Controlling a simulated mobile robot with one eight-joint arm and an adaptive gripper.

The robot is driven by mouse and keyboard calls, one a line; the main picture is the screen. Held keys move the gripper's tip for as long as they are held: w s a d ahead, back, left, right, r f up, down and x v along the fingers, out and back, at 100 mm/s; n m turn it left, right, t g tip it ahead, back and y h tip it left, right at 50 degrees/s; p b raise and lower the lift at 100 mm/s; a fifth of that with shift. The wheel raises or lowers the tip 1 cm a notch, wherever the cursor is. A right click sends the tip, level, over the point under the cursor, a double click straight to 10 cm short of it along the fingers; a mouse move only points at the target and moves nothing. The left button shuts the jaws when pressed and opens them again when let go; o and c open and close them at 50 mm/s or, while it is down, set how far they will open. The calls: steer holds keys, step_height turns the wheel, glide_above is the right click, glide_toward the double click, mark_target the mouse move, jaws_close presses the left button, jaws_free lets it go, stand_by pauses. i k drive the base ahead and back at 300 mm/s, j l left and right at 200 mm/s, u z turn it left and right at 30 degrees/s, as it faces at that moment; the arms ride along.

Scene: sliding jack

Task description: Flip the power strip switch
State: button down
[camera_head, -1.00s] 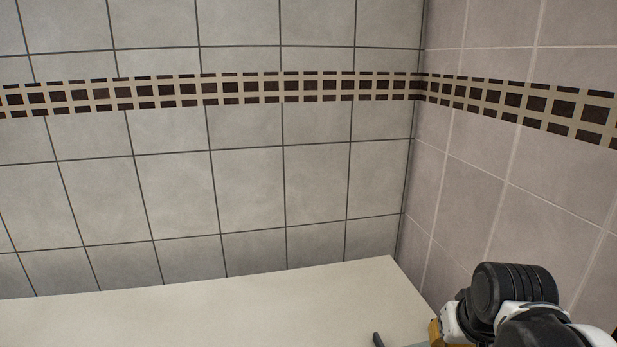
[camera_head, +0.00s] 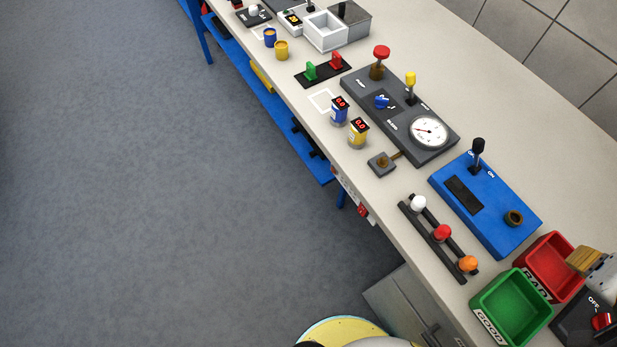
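A white power strip (camera_head: 345,190) is fixed along the front edge of the workbench, below the top surface. Its small red switch (camera_head: 362,210) sits near the strip's lower right end. Which way the switch is tipped is too small to tell. My gripper (camera_head: 580,262) shows only in part at the right edge, over the red bin, far to the right of the strip.
The bench top (camera_head: 400,180) carries a grey gauge panel (camera_head: 432,150), a blue lever box (camera_head: 500,215), a rail with coloured knobs (camera_head: 428,228), a red bin (camera_head: 535,255) and a green bin (camera_head: 515,312). A grey cabinet (camera_head: 395,300) stands under it. Open floor (camera_head: 200,210) lies left.

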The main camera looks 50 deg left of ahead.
mark_target(362, 211)
steer(key=j+u, duration=0.1)
steer(key=u, duration=1.5)
